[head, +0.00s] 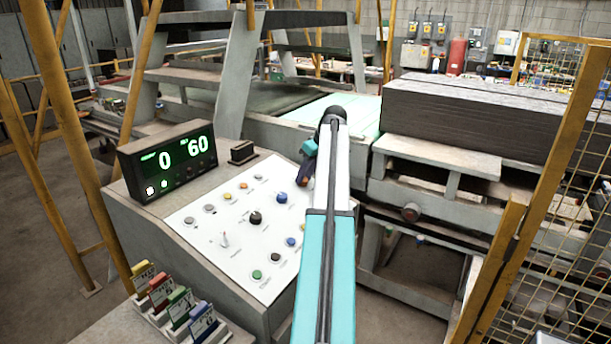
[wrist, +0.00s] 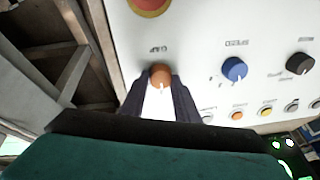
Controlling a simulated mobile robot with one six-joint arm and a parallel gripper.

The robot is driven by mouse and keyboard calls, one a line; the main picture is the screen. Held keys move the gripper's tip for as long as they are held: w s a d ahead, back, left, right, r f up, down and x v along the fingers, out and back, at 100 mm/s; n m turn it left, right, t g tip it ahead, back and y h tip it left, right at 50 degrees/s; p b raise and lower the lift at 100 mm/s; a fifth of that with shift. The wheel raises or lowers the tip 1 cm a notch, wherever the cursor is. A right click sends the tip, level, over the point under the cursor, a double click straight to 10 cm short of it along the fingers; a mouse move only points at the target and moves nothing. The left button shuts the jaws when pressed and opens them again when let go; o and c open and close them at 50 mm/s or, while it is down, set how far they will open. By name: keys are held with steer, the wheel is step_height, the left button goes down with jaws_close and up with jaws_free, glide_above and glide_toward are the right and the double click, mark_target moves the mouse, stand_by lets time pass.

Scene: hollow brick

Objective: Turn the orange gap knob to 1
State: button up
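The orange knob (wrist: 160,74) sits on the white control panel in the wrist view. A white pointer line shows on its lower edge, and a small label, too blurred to read, is printed above it. My gripper (wrist: 160,82) has one dark finger on each side of the knob, with no clear gap between the fingertips and its sides. In the head view my gripper (head: 307,168) is at the panel's upper right edge, and my arm hides most of the knob there.
A blue knob (wrist: 234,69) and a black knob (wrist: 299,63) lie to the right in the wrist view. A red button (wrist: 152,5) is at the top. Colored tags (head: 175,300) stand front left. Yellow fence posts (head: 500,255) are at the right.

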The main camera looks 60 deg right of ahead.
steer(key=shift+w+d, duration=0.1)
steer(key=shift+d, duration=0.05)
steer(key=shift+c, duration=0.9)
steer(key=shift+n+b, duration=0.4)
steer(key=n+b, duration=0.2)
steer(key=n, duration=0.1)
steer(key=shift+f+y+b, duration=0.15)
steer(key=shift+y+b, duration=0.15)
steer(key=n+b, duration=0.2)
steer(key=n, duration=0.1)
steer(key=shift+n+g, duration=0.4)
steer(key=shift+a+n+b, duration=0.2)
steer(key=shift+n+b, duration=0.4)
steer(key=shift+n, duration=0.6)
